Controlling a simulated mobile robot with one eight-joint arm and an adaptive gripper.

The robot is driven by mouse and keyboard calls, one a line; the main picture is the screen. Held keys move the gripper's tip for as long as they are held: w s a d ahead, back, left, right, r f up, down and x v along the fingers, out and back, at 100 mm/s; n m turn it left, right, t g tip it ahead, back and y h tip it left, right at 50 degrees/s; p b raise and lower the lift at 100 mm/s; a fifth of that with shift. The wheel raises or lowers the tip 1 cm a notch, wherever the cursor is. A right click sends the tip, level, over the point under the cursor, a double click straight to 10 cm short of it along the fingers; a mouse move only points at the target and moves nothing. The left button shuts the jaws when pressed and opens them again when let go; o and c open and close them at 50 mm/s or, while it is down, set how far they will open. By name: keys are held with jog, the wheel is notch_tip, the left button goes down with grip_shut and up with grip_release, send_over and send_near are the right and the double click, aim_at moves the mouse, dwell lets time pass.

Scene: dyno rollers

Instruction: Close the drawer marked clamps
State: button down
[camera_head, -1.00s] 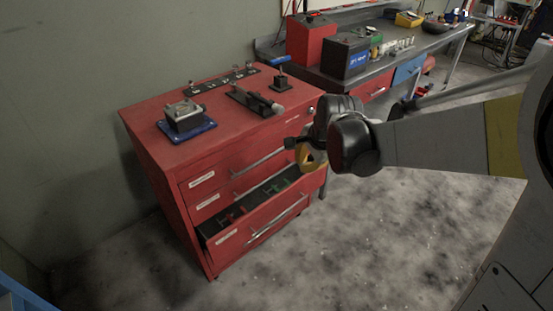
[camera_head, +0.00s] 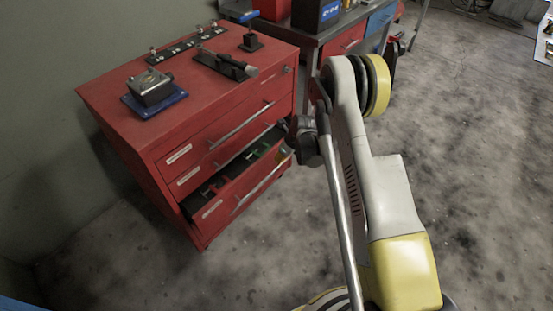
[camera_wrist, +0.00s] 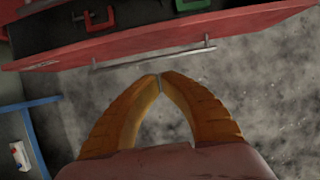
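A red cabinet (camera_head: 130,125) stands against the wall. Its lowest visible drawer (camera_head: 225,204) is pulled out, with red and green clamps inside; its label is too small to read. In the wrist view the open drawer's front (camera_wrist: 140,45) crosses the top, with a red clamp (camera_wrist: 97,20) and a green clamp (camera_wrist: 195,4) behind it. The drawer's bar handle (camera_wrist: 150,58) runs along its front. My gripper (camera_wrist: 160,77) has its orange fingers shut tip to tip, empty, close to the handle; contact cannot be told. In the head view it is mostly hidden by my arm.
A vise-like block on a blue base (camera_head: 152,90) and other tools sit on the cabinet top. The upper drawers (camera_head: 225,125) look shut. A grey workbench (camera_head: 335,32) stands behind. A blue-edged object (camera_wrist: 30,105) is at left in the wrist view. The floor in front is clear.

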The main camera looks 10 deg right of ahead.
jog(key=w+a+f+b, duration=0.1)
jog(key=f, duration=0.1)
jog(key=w+a+f+b, duration=0.1)
jog(key=w+f+b, duration=0.1)
jog(key=f, duration=0.1)
jog(key=w+a+f+b, duration=0.1)
jog(key=f, duration=0.2)
jog(key=shift+w+a+b, duration=0.3)
jog(key=shift+w, duration=0.1)
jog(key=shift+w+a+r, duration=0.15)
jog(key=shift+w+a, duration=0.15)
jog(key=shift+w, duration=0.2)
